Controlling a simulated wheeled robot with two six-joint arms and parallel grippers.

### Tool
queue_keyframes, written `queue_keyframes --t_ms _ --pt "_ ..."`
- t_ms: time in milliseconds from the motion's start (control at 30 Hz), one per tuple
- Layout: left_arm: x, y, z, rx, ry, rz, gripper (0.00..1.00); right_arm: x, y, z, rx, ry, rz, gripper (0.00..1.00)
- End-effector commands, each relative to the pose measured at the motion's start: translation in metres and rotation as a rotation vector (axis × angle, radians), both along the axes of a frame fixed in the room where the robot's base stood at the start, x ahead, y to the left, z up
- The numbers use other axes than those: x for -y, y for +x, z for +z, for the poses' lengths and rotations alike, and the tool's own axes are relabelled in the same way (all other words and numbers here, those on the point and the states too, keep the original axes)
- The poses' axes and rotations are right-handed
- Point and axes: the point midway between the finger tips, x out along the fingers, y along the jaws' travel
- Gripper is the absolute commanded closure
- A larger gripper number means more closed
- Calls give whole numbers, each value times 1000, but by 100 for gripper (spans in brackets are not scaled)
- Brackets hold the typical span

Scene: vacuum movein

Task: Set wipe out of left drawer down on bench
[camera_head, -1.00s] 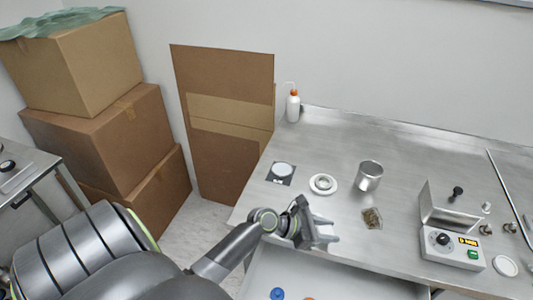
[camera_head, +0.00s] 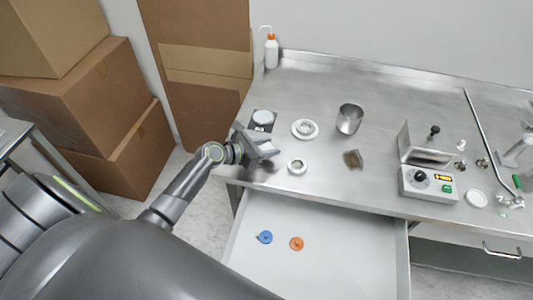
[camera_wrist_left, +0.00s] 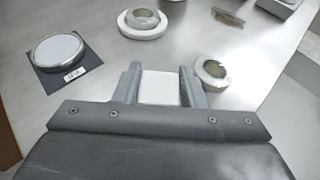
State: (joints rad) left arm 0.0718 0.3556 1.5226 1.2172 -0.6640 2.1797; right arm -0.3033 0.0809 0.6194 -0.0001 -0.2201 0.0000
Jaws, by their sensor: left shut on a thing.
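My left gripper (camera_head: 266,152) is shut on a white wipe (camera_wrist_left: 160,88), seen between its two fingers in the left wrist view. It holds the wipe over the front left part of the steel bench (camera_head: 400,88); I cannot tell whether the wipe touches the bench top. The left drawer (camera_head: 350,250) is open under the bench, with a blue disc (camera_head: 264,237) and an orange disc (camera_head: 296,243) inside. My right gripper is not in view.
Close by are a round pad on a dark plate (camera_head: 262,120), a white ring-shaped part (camera_head: 304,129) and a small metal ring (camera_head: 297,166). A steel cup (camera_head: 349,119), a brown packet (camera_head: 353,159) and a control box (camera_head: 428,182) stand to the right. A wash bottle (camera_head: 271,50) is behind.

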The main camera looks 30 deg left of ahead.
Motion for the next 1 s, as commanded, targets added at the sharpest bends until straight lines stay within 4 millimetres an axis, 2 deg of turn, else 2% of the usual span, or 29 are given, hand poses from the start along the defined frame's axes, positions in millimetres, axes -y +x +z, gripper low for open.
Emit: queue_keyframes --t_ms 33,100,200,567,600,767,1000 --pt "0 0 -11 -4 -2 2 84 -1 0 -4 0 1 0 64" --pt "0 0 -21 -4 -2 2 84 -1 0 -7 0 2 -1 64" --pt "0 0 -29 -2 -2 1 84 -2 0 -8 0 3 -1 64" --pt "0 0 -32 -1 1 0 84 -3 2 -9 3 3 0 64" --pt "0 0 -33 -1 1 0 62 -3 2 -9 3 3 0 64" --pt "0 0 -32 -1 1 0 41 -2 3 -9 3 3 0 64" --pt "0 0 -32 -1 1 0 41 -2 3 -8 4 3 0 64"
